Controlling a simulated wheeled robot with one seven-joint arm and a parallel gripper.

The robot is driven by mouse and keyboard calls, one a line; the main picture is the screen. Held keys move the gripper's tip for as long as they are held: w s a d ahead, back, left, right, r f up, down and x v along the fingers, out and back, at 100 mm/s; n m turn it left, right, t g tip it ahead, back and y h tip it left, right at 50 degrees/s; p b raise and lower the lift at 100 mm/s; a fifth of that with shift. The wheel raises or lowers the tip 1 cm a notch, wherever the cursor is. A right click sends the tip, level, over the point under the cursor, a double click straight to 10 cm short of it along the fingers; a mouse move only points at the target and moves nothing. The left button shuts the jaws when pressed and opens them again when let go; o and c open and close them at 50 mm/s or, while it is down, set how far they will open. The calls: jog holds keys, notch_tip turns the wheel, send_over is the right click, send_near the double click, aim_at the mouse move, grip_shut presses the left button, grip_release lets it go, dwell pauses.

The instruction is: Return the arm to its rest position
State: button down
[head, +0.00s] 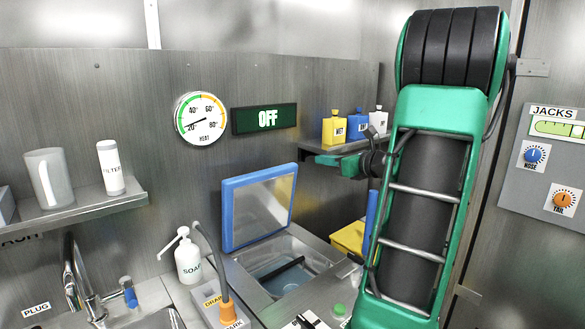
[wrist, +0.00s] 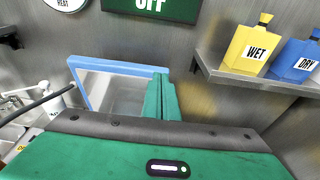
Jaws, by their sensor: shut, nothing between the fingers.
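My green arm fills the right of the head view, raised in front of the back wall. My gripper (head: 318,158) points left, just under the small bottle shelf in that view. In the wrist view, its green fingers (wrist: 160,97) are together, with nothing between them. Behind them there is the blue-framed lid (wrist: 118,85), which stands open. The arm hides part of the counter and the wall behind it.
The small shelf (wrist: 235,82) holds a yellow WET bottle (head: 334,128), a blue DRY bottle (head: 358,125) and a white one (head: 378,121). Below are an open basin (head: 315,258), a soap bottle (head: 188,258) and a tap (head: 80,280). A left shelf (head: 80,213) holds a mug.

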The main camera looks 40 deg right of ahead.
jog(key=s+a+f+n+g+y, duration=0.1)
jog(key=s+a+f+n+g, duration=0.2)
jog(key=a+f+n+g, duration=0.8)
jog(key=s+a+f+n+g, duration=0.2)
jog(key=s+a+n, duration=0.4)
jog(key=s+n, duration=0.3)
jog(key=s+a+f+n+g, duration=0.3)
jog(key=s+a+n, duration=0.4)
jog(key=s+n, duration=0.3)
jog(key=s+f, duration=0.1)
jog(key=s, duration=0.2)
jog(key=shift+a+f, duration=0.3)
jog(key=shift+f, duration=0.05)
jog(key=shift+s, duration=0.1)
